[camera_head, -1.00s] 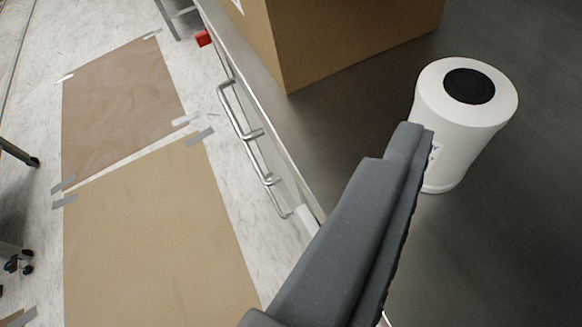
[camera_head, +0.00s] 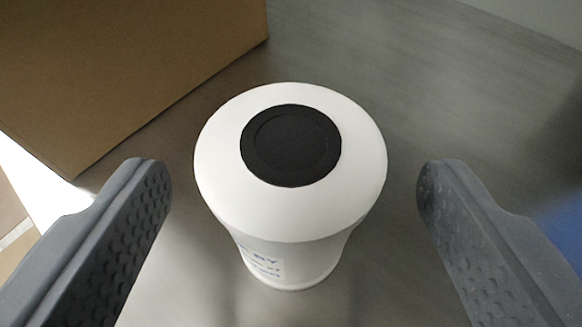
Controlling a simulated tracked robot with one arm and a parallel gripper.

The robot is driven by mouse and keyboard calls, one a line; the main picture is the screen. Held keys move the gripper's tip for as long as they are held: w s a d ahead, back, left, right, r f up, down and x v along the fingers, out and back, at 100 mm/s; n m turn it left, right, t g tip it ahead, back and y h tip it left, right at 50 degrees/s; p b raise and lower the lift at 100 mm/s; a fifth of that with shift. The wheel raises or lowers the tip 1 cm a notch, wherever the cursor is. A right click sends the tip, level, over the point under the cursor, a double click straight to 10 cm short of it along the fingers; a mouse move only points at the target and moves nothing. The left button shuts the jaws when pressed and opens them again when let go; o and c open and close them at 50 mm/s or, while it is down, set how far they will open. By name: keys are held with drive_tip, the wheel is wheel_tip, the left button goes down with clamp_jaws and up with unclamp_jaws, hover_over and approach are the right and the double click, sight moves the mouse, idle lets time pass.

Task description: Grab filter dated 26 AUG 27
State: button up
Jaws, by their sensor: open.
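A white cylindrical filter (camera_head: 300,215) with a black round cap on top stands upright on the grey metal counter. A label with blue print shows low on its near side; its date is too small and cut off to read in full. My gripper (camera_head: 290,190) is open, with one dark finger to the left of the filter and one to the right. There is a gap between the filter and each finger, and neither finger touches it.
A large brown cardboard box (camera_head: 120,60) stands on the counter (camera_head: 400,80) at the upper left, behind the left finger. The counter is clear behind and to the right of the filter. Something blue (camera_head: 562,228) shows at the right edge.

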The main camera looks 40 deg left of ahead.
drive_tip(key=shift+f+x, duration=0.1)
drive_tip(key=shift+x, duration=1.15)
drive_tip(key=shift+f+x, duration=0.15)
drive_tip(key=shift+x, duration=1.15)
drive_tip(key=shift+s+r, duration=0.1)
drive_tip(key=shift+s, duration=0.05)
drive_tip(key=c, duration=1.1)
